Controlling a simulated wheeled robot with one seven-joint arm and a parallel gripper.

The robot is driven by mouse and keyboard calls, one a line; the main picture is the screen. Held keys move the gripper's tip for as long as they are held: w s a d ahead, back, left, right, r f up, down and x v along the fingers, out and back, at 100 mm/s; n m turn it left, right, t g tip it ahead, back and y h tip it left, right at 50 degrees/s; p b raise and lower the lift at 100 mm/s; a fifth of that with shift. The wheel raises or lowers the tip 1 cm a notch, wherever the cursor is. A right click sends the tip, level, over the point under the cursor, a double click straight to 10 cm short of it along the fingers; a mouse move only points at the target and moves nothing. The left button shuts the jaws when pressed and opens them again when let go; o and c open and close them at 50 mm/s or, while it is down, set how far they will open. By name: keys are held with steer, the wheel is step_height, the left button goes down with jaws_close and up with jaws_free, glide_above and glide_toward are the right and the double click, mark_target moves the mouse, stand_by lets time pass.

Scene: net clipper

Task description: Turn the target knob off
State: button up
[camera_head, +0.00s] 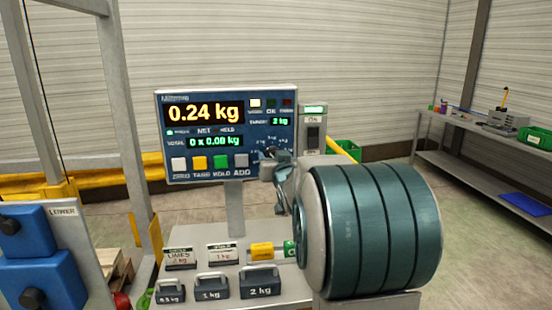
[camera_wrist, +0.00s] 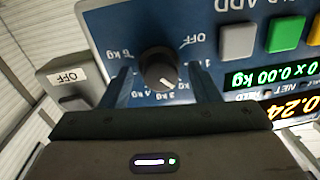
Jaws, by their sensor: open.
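The target knob (camera_wrist: 160,69) is a dark round dial on the blue scale panel (camera_wrist: 118,22). It shows inverted in the wrist view, with OFF and kg marks around it. Its white pointer line aims at the lower right, near the 2 kg mark. My gripper (camera_wrist: 158,74) is open, with one finger on each side of the knob. Gaps show between fingers and knob; contact is not clear. In the head view my gripper (camera_head: 274,156) is at the panel's lower right and hides most of the knob. The TARGET readout (camera_head: 281,121) shows 2 kg.
A grey switch box (camera_head: 314,128) stands right of the panel; its OFF label (camera_wrist: 70,76) shows in the wrist view. Labelled weights (camera_head: 211,286) sit on the bench below. A metal post (camera_head: 125,110) stands left. My arm blocks the lower right.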

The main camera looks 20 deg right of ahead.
steer(key=c, duration=1)
steer(key=shift+o, duration=0.2)
steer(key=n+b, duration=0.3)
steer(key=b, duration=0.1)
steer(key=shift+f, duration=0.15)
steer(key=n+b, duration=0.4)
steer(key=shift+a, duration=0.1)
steer(key=shift+r+n+g+h+b, duration=0.15)
steer(key=shift+n+g+b, duration=0.1)
steer(key=shift+n+b, duration=1.45)
steer(key=shift+r+n+g+h+b, duration=0.2)
steer(key=shift+n+b, duration=0.65)
steer(key=shift+n, duration=1.55)
steer(key=shift+f, duration=0.1)
